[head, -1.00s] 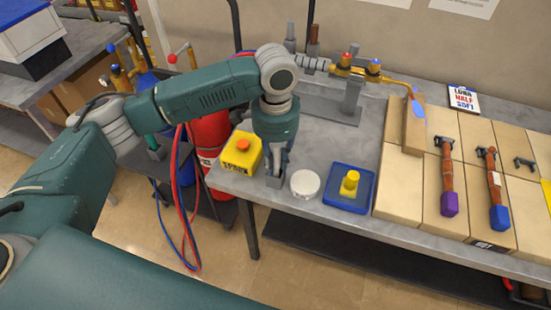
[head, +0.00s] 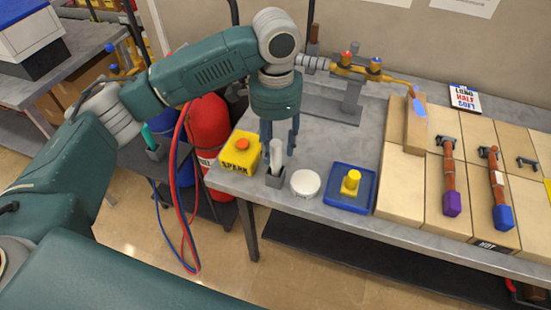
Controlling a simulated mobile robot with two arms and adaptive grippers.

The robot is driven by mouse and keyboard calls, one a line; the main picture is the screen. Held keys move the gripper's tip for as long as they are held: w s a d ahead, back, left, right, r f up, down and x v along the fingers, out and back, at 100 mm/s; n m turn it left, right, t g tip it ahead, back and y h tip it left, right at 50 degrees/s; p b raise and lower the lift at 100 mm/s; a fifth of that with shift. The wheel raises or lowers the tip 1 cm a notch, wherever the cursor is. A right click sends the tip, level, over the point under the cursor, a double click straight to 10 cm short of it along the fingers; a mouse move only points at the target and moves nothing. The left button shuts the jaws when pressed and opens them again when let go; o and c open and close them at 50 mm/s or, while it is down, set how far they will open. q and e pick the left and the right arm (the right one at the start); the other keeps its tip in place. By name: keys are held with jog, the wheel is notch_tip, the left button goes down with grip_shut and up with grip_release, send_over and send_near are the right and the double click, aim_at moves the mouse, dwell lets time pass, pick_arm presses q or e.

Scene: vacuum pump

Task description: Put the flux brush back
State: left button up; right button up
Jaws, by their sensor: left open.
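The flux brush (head: 277,155), with a pale grey handle, stands nearly upright in a small grey holder (head: 274,182) near the table's front left edge. Its lower end is hidden inside the holder. My left gripper (head: 281,148) is open above the holder, pointing down. Its two dark fingers are on either side of the brush's handle and apart from the holder. My right gripper is not in view.
A yellow spark box (head: 241,152) stands left of the holder. A round white tin (head: 305,183) and a blue tray (head: 348,206) with a yellow knob are to the right. A lit torch (head: 400,84) on a stand and firebricks (head: 402,170) are farther right.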

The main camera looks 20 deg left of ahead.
pick_arm(q)
notch_tip(320, 180, up, 7)
jog(key=shift+f+b, duration=0.2)
jog(key=shift+b, duration=0.2)
